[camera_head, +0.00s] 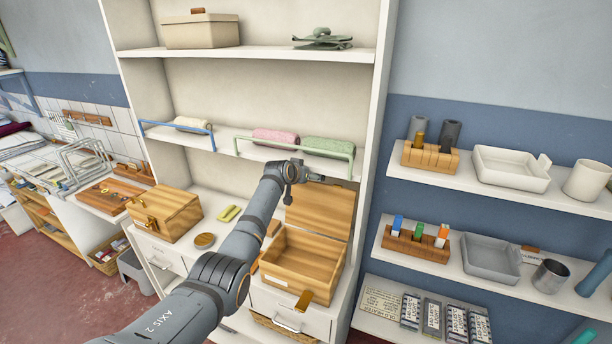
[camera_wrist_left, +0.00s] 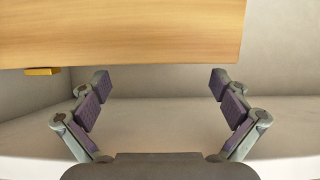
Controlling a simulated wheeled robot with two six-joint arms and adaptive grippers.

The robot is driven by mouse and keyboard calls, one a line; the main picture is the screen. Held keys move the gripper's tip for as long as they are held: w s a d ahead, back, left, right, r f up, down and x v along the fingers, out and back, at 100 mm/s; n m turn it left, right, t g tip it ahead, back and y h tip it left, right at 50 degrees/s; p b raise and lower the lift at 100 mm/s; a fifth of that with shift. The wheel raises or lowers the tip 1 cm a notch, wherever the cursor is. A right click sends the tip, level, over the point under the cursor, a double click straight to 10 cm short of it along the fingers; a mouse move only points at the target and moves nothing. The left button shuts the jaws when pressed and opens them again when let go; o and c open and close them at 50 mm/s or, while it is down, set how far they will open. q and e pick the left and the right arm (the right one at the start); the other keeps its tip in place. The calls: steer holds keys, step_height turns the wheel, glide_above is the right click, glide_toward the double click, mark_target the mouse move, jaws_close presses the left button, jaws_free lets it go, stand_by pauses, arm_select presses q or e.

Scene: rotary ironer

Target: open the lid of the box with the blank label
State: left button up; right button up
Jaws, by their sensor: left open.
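A wooden box (camera_head: 292,262) stands on the counter in the shelf bay, with a small white label (camera_head: 276,280) low on its front that shows no writing I can make out. Its lid (camera_head: 321,207) is raised, standing up at the back, and the box looks empty inside. My left gripper (camera_head: 312,172) is above the lid's top edge. In the left wrist view my left gripper (camera_wrist_left: 160,88) is open with nothing between its fingers; a wooden panel (camera_wrist_left: 120,32), apparently the lid, fills the top beyond them. My right gripper is not in view.
A second wooden box (camera_head: 166,213), shut, stands to the left on the counter. A round wooden dish (camera_head: 205,241) and yellow-green blocks (camera_head: 229,212) lie between the boxes. A shelf with rolled towels (camera_head: 275,137) and rails is just above my gripper. Wall shelves hold trays (camera_head: 511,167) at right.

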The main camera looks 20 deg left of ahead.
arm_select(q)
steer(key=shift+t, duration=0.3)
steer(key=r, duration=0.4)
steer(key=shift+s+a+r, duration=0.25)
steer(key=shift+s+r, duration=0.1)
steer(key=shift+s, duration=0.05)
steer(key=shift+s+d+f, duration=0.1)
steer(key=shift+s+f, duration=0.15)
steer(key=shift+s, duration=0.35)
steer(key=shift+s+d+f, duration=0.1)
steer(key=shift+s+f, duration=0.1)
steer(key=shift+s, duration=0.4)
steer(key=s, duration=0.2)
steer(key=s+r, duration=0.1)
steer(key=shift+s+a, duration=0.35)
steer(key=shift+a, duration=0.05)
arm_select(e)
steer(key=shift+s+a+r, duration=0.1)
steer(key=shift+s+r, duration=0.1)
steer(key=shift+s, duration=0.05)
arm_select(q)
steer(key=shift+f, duration=0.1)
